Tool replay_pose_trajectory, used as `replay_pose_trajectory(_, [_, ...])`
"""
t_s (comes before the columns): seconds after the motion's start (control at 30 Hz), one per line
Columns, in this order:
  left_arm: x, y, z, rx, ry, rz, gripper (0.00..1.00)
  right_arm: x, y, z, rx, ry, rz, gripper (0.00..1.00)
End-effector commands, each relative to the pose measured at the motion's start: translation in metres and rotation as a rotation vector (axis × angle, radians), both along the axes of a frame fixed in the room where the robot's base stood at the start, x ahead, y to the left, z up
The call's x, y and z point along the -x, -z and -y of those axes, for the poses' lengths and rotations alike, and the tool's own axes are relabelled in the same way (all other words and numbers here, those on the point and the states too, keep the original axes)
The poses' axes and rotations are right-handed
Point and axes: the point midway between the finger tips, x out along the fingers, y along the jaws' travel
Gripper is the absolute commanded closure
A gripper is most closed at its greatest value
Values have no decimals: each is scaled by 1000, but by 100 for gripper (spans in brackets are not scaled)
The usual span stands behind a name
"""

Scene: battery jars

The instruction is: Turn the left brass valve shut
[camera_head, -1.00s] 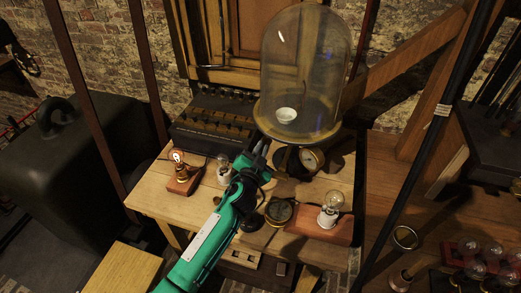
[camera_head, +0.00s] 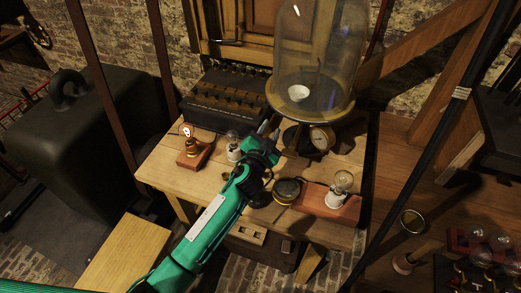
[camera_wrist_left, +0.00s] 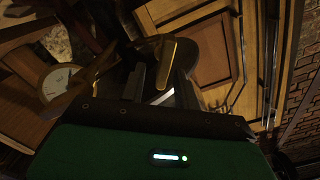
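My left gripper (camera_head: 269,129) reaches in over the table to the left side of the round stand under the glass bell jar (camera_head: 318,60). In the left wrist view, its two dark fingers (camera_wrist_left: 163,76) stand apart. A brass lever-like piece (camera_wrist_left: 164,62), seemingly the valve handle, shows in the gap between them. I cannot tell whether the fingers touch it. In the head view, the hand hides the left valve. No right gripper shows.
A round gauge (camera_head: 321,138) stands right of the hand; it also shows in the left wrist view (camera_wrist_left: 60,80). A lit bulb on a wooden base (camera_head: 193,160), a second bulb (camera_head: 233,146), and a bulb on a red-brown block (camera_head: 338,203) stand nearby. A dark box (camera_head: 228,101) sits behind.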

Motion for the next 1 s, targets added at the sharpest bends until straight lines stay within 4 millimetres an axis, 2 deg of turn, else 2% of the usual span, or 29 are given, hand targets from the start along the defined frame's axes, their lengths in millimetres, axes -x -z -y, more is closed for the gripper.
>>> replay_pose_trajectory(0.3, [62, 3, -20, -1, 2, -1, 68, 0, 13, 3, 3, -1, 0, 64])
replay_pose_trajectory(0.5, [94, 3, -30, 0, 2, -1, 68, 0, 21, 2, 3, -1, 0, 64])
replay_pose_trajectory(0.7, [110, 2, -35, -1, 0, -1, 68, 0, 23, 2, 2, -1, -1, 64])
replay_pose_trajectory(1.0, [112, 0, -36, -1, 1, 0, 68, 0, 23, 1, 1, 0, 0, 64])
